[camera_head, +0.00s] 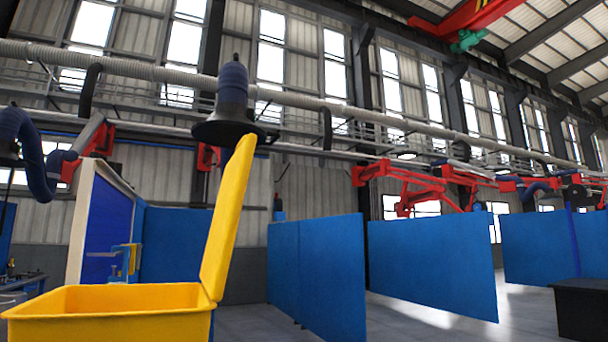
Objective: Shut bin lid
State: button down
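A yellow bin (115,322) stands at the lower left of the head view. Its lower part is cut off by the frame's bottom edge. Its yellow lid (229,215) is open, hinged at the bin's right side. The lid stands nearly upright and leans slightly to the right at its top. The bin's rim and part of its inner wall show. My gripper is not in view, and no part of my arm shows near the bin or lid.
Blue partition panels (432,262) stand behind and to the right. A dark box (582,308) is at the right edge. A dark extraction hood (230,105) appears above the lid, seemingly farther back. Grey floor (410,318) is clear right of the bin.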

aim_at(219, 248)
jog(key=z, duration=0.25)
jog(key=i, duration=1.9)
jog(key=u, duration=0.1)
